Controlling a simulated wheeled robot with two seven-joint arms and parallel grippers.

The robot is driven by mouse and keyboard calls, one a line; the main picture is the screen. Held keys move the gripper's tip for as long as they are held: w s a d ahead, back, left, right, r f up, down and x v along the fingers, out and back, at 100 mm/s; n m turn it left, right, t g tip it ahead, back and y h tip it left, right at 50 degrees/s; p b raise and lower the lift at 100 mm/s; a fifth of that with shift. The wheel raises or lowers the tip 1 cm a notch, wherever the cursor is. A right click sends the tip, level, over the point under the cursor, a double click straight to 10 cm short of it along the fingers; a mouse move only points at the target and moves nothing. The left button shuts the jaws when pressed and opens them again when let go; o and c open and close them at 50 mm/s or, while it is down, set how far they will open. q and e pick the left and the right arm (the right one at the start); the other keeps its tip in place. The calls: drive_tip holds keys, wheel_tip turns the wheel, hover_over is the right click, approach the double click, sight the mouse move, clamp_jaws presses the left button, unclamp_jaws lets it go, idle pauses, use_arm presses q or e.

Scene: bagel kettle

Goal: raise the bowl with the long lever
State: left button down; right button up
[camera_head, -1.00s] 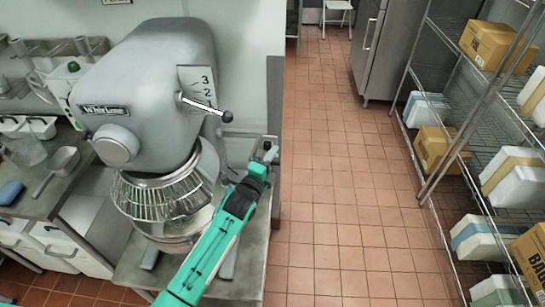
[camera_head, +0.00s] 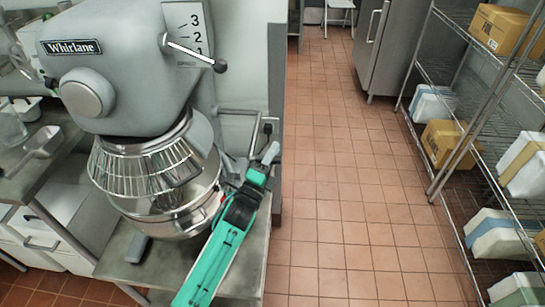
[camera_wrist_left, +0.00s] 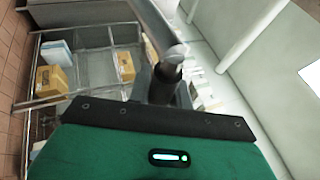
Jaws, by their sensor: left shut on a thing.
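The grey mixer (camera_head: 130,60) stands at the left of the head view. Its steel bowl (camera_head: 185,215) sits below the wire guard (camera_head: 140,170). My left gripper (camera_head: 262,168) is at the right of the bowl, shut on the long lever (camera_head: 270,153). My right gripper is not in view.
A short lever with a dark ball (camera_head: 220,66) sticks out beside the mixer's number plate. The mixer stands on a steel table (camera_head: 240,270). Wire shelves with boxes (camera_head: 445,140) are at the right. The tiled floor (camera_head: 340,180) between is clear.

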use_arm(q)
drive_tip(key=shift+f, duration=0.3)
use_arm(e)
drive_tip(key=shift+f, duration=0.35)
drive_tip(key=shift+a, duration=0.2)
use_arm(q)
drive_tip(key=c, duration=1.3)
unclamp_jaws()
drive_tip(key=shift+r, duration=0.1)
drive_tip(key=shift+s+f+b, duration=0.2)
drive_tip(key=shift+b, duration=0.2)
drive_tip(key=s+a+b, duration=0.1)
drive_tip(key=s, duration=0.3)
drive_tip(key=s+a+b, duration=0.1)
drive_tip(key=s+a, duration=0.1)
drive_tip(key=s, duration=0.1)
drive_tip(key=s+a, duration=0.2)
drive_tip(key=s, duration=0.2)
drive_tip(key=shift+s+a+b, duration=0.2)
drive_tip(key=shift+s+b, duration=0.1)
drive_tip(key=shift+b, duration=0.1)
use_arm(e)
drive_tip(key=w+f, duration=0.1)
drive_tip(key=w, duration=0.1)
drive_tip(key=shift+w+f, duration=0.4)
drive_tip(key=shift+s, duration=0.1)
